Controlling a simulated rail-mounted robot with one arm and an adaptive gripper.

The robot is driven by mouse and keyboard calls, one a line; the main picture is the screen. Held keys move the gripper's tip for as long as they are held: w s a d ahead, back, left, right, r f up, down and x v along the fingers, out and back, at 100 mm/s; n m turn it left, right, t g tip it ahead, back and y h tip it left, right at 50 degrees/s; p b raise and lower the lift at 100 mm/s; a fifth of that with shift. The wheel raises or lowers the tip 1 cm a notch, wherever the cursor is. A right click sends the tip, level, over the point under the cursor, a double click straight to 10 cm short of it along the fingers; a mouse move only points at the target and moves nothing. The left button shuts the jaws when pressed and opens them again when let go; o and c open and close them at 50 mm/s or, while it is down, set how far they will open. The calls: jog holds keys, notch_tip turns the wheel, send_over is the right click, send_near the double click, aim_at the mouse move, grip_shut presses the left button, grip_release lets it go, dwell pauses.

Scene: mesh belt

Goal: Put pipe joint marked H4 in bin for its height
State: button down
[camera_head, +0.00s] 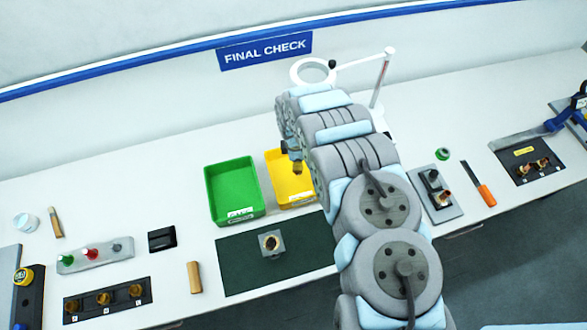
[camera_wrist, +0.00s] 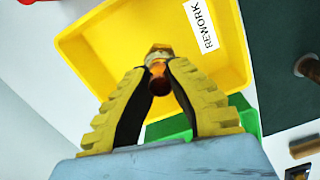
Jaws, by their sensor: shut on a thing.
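My gripper (camera_wrist: 158,95) is shut on a brass-coloured pipe joint (camera_wrist: 158,55) with a dark opening, held between the two yellow fingertips. In the wrist view it is over the yellow bin (camera_wrist: 95,60), whose label reads REWORK. In the head view the held joint (camera_head: 297,168) shows small beneath my arm, over the yellow bin (camera_head: 311,192). The green bin (camera_head: 211,183) stands just left of the yellow one; its label is too small to read. No marking on the held joint is readable.
A dark green mat (camera_head: 235,282) with a grey block (camera_head: 271,243) lies in front of the bins. A black holder (camera_head: 108,300) with several brass joints is at the front left. A FINAL CHECK sign (camera_head: 265,50) hangs behind. A magnifier lamp (camera_head: 385,75) stands behind my arm.

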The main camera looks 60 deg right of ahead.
jog(key=shift+w+d+f+b, duration=0.1)
jog(key=shift+w+f+b, duration=0.2)
jog(key=shift+f, duration=0.1)
jog(key=shift+w+d+f+b, duration=0.1)
jog(key=shift+w+f+b, duration=0.05)
jog(key=shift+f+b, duration=0.2)
jog(key=shift+w+a+f+b, duration=0.15)
jog(key=shift+f+b, duration=0.75)
jog(key=shift+f, duration=0.6)
jog(key=shift+f, duration=0.1)
jog(key=shift+f, duration=0.3)
jog(key=shift+f+b, duration=0.25)
jog(key=shift+b, duration=0.1)
jog(key=c, duration=1.2)
grip_release()
